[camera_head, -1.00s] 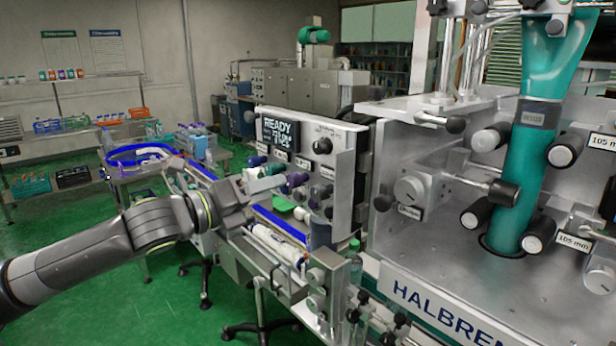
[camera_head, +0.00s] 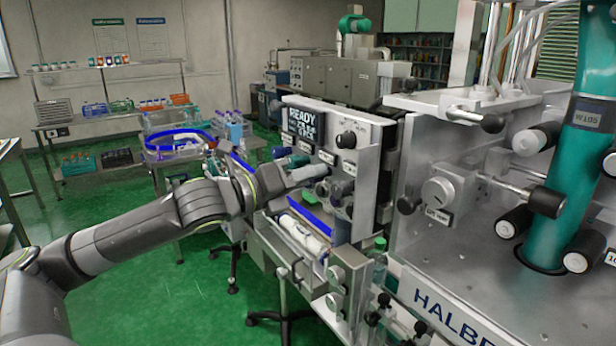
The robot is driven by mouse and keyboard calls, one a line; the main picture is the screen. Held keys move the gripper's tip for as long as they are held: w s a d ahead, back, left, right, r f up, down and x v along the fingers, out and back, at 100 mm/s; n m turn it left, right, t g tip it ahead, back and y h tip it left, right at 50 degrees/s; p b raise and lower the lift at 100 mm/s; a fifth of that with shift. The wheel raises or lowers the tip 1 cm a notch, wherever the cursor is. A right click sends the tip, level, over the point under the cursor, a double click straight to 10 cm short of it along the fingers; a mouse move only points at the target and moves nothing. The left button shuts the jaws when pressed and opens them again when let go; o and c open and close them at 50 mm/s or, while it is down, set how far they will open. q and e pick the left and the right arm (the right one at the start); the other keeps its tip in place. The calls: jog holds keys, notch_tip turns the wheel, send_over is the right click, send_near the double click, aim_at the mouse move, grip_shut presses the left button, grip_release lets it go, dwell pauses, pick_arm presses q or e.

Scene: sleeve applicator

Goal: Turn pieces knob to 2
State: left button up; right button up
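The control panel (camera_head: 362,165) stands upright in the middle, with a dark READY screen (camera_head: 303,125) at its upper left. A black knob (camera_head: 346,140) is at its upper right. My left gripper (camera_head: 322,171) reaches in front of the lower knobs and covers part of the row. Contact and finger opening are unclear. My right gripper is out of view.
Below the panel a tray with a white roll (camera_head: 303,234) sticks out. The steel sleeve machine (camera_head: 460,245) with its teal column (camera_head: 570,180) fills the right. A table with a blue-rimmed track (camera_head: 180,135) stands behind my arm. Green floor is free at lower left.

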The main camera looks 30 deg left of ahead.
pick_arm(q)
jog(key=shift+c, duration=0.8)
